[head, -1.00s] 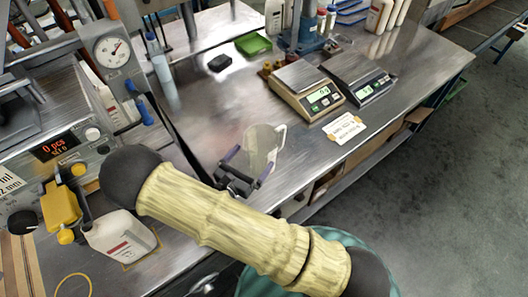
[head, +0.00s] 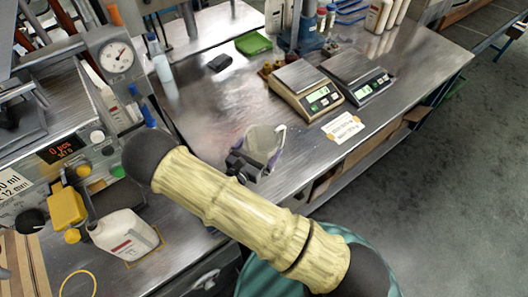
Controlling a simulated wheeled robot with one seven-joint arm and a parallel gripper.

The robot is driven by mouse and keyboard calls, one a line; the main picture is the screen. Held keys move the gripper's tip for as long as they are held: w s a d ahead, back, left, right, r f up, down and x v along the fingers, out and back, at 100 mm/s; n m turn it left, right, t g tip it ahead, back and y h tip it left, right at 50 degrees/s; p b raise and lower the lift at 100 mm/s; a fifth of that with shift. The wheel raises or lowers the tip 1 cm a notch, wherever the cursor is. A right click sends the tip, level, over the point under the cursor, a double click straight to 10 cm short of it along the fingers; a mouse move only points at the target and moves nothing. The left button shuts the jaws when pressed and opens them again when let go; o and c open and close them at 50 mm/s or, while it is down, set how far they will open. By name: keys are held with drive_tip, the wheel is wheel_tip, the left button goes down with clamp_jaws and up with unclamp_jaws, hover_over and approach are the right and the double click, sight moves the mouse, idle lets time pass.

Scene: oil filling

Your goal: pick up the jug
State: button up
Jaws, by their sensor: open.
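The jug (head: 264,139) is a pale, see-through vessel with a handle at its upper right. It stands upright on the metal bench near the front edge, left of the scales. My gripper (head: 257,153) is open at the jug's near side. Its fingers appear to reach along either side of the jug's body, with a purplish finger showing on the right. I cannot tell whether either finger touches it. The jug's lower near part is partly hidden by my gripper.
Two scales (head: 305,87) (head: 357,74) stand right of the jug, with a label card (head: 343,128) in front. A green tray (head: 253,44) and a small black object (head: 219,63) lie farther back. A white canister (head: 123,235) and a machine with a gauge (head: 116,57) are left.

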drive_tip(key=c, duration=0.9)
drive_tip(key=shift+r, duration=0.1)
drive_tip(key=shift+c, duration=0.2)
wheel_tip(320, 180, up, 10)
drive_tip(key=b, duration=0.1)
